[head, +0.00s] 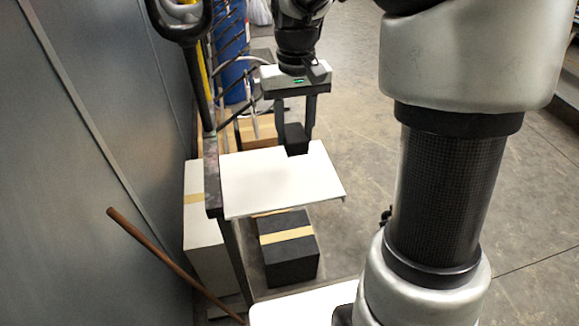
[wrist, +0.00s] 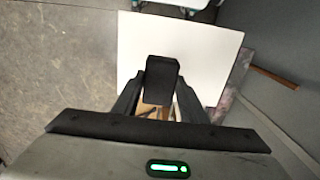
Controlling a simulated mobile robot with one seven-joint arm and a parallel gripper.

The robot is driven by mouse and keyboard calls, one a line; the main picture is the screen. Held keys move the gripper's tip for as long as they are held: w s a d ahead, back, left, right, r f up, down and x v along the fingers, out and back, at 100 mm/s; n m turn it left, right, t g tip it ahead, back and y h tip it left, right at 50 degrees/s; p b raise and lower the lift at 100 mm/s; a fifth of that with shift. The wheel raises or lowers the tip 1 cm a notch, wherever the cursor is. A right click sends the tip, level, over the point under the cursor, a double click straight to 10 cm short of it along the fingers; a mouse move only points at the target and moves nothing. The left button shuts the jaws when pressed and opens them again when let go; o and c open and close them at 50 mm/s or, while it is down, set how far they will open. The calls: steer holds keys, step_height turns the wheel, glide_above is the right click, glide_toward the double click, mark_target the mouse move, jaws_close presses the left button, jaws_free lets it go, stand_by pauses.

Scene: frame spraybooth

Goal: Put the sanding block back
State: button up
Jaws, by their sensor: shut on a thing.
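The sanding block is a small black block (head: 296,138) between the fingers of my gripper (head: 296,126) in the head view. My gripper is shut on it, over the back edge of a white board or tabletop (head: 275,185). In the wrist view the block (wrist: 161,80) sits between the two dark fingertips of my gripper (wrist: 158,95), with the white surface (wrist: 205,50) behind it. I cannot tell whether the block touches the surface. The top of the white surface looks bare otherwise.
A black box with a tan band (head: 288,248) stands below the white surface. A pale carton (head: 205,225) stands at its left, by a grey wall panel (head: 90,130). A brown rod (head: 165,260) leans at lower left. Open concrete floor (head: 350,120) lies to the right.

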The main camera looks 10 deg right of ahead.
step_height(320, 180, down, 8)
steer(key=shift+f, duration=0.15)
stand_by(0.3)
steer(key=shift+f, duration=0.1)
steer(key=o, duration=0.9)
steer(key=shift+f+b, duration=0.1)
steer(key=shift+b, duration=0.2)
